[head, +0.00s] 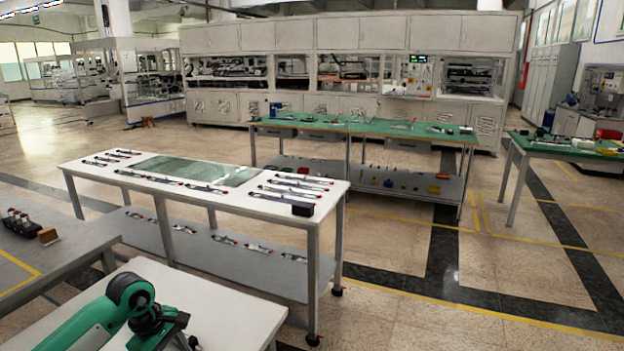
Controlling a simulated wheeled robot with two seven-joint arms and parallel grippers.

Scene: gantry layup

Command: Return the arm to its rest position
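A green and black arm, which seems to be my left arm, comes in at the lower left of the head view, over the corner of a white tabletop (225,305). Its black joint is at the end of a green link. What seems to be my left gripper (188,341) is partly cut off by the bottom edge, and I cannot tell whether its fingers are open or shut. I see nothing held in it. My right arm and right gripper are not in view.
A white two-level table (335,188) with a green mat (190,169) and several slim tools stands ahead. A grey bench (75,245) is at left. Green-topped benches (365,127) (560,146) stand farther back and right. The floor (440,325) at lower right is clear.

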